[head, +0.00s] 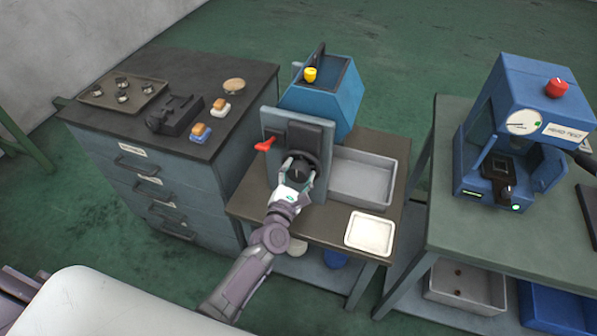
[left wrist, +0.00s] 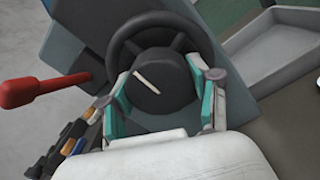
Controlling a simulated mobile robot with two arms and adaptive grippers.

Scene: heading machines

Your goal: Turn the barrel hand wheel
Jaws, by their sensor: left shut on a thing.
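The barrel hand wheel (left wrist: 124,38) is a dark ring with a round black hub (left wrist: 152,86) that bears a pale pointer line. It sits on the front of the blue and grey machine (head: 336,93). In the head view the wheel (head: 315,157) is partly hidden behind my gripper. My left gripper (head: 297,170) is at the wheel, and its teal-padded fingers (left wrist: 163,92) lie on either side of the hub, shut on it. The pointer line slants from upper left to lower right in the left wrist view. My right gripper is not in view.
A red lever (head: 265,144) sticks out left of the wheel; it also shows in the left wrist view (left wrist: 40,90). A grey tray (head: 362,178) and a white tray (head: 370,232) are to the right. A drawer cabinet (head: 165,170) stands left, a blue tester (head: 530,120) far right.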

